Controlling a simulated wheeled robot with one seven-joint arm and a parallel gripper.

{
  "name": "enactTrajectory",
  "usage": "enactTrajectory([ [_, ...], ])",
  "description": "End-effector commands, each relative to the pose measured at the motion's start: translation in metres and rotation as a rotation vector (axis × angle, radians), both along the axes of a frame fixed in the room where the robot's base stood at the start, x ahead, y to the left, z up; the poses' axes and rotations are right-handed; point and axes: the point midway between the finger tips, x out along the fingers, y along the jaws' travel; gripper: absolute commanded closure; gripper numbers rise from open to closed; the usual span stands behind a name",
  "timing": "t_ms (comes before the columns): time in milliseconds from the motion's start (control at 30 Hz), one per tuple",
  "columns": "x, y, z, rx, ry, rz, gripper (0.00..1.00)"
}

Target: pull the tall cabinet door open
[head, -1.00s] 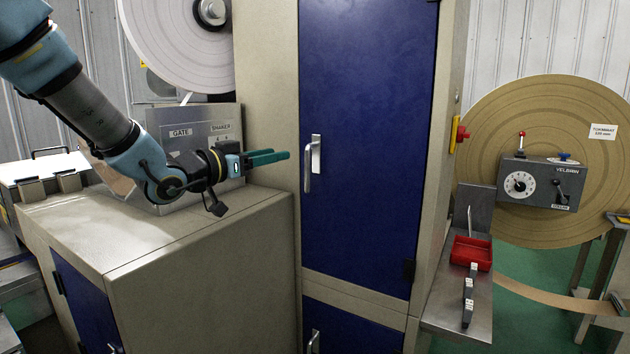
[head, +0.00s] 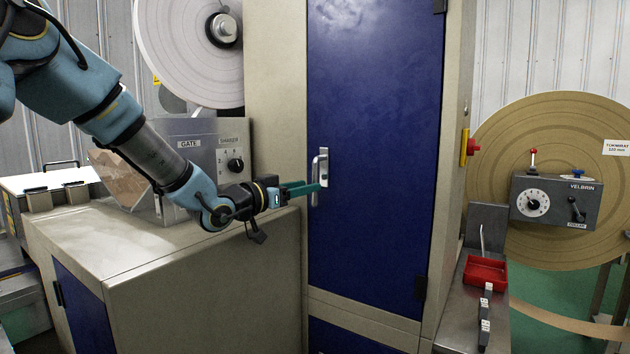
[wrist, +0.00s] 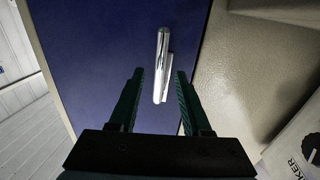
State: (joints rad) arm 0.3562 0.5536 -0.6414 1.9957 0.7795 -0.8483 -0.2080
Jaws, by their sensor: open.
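The tall cabinet door (head: 375,130) is a dark blue panel in a beige frame, and it looks shut. Its silver handle (head: 317,178) is an upright bar near the door's left edge. My gripper (head: 318,188) is at the handle in the head view, its green fingers pointing right. In the wrist view the handle (wrist: 161,65) stands upright ahead of my open fingers (wrist: 160,88), and its lower end shows in the gap between them. I cannot tell whether a finger touches it.
Right of the door are a red emergency button (head: 472,146) and a metal shelf with a red tray (head: 485,272).

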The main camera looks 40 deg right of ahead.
Motion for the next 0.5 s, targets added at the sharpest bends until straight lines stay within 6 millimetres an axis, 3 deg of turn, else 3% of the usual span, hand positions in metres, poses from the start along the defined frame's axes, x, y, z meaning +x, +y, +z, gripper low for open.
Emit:
enactTrajectory([
  [200,0.002,-0.031,0.002,0.000,0.002,-0.001,0.52],
  [500,0.003,-0.041,0.000,0.001,-0.001,0.000,0.52],
])
